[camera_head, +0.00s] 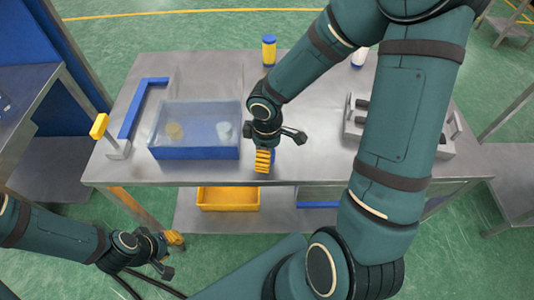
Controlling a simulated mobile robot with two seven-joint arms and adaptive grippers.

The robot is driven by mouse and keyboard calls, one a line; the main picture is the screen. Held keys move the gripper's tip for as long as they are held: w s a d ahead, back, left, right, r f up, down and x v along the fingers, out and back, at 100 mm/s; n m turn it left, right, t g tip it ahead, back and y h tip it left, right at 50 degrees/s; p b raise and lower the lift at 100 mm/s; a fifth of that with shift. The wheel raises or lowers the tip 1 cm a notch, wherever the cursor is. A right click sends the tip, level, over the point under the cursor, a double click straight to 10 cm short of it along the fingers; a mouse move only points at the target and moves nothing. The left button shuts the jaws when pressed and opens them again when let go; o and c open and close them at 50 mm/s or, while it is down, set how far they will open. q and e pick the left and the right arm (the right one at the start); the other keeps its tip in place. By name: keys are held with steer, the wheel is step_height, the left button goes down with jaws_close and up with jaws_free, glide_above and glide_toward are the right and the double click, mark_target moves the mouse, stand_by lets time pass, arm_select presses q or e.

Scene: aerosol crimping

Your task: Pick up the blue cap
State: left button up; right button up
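I cannot make out a separate blue cap for sure. A blue bin (195,153) with a clear upper part stands on the steel table, left of centre. In it are a pale bluish-white round piece (224,131) at the right and a yellowish round piece (174,130) at the left. My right gripper (263,160), with yellow fingers, points down over the table's front edge, just right of the bin. Its fingers overlap in this view, so any gap or held thing is hidden. My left gripper (174,238) is low, in front of the table, clear of the bin; its fingers are too small to judge.
A yellow container (269,51) stands at the table's back. A blue angled bar (140,108) and a yellow-topped lever (100,126) are at the left. A grey rack (352,128) is at the right, partly behind my arm. A yellow bin (228,198) sits on the lower shelf.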

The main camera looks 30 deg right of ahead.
steer(key=c, duration=0.8)
step_height(320, 180, up, 10)
steer(key=p, duration=0.3)
steer(key=shift+w+a+m, duration=0.35)
steer(key=shift+w+m, duration=0.15)
steer(key=w+a+m, duration=0.1)
steer(key=w+m, duration=0.1)
steer(key=w+a+m, duration=0.2)
steer(key=w+a+r+m, duration=0.1)
steer(key=m, duration=0.2)
steer(key=shift+w+a, duration=0.35)
steer(key=shift+w, duration=0.05)
steer(key=shift+w+a+r+m, duration=0.15)
steer(key=shift+w+a+m, duration=0.2)
steer(key=shift+m, duration=0.25)
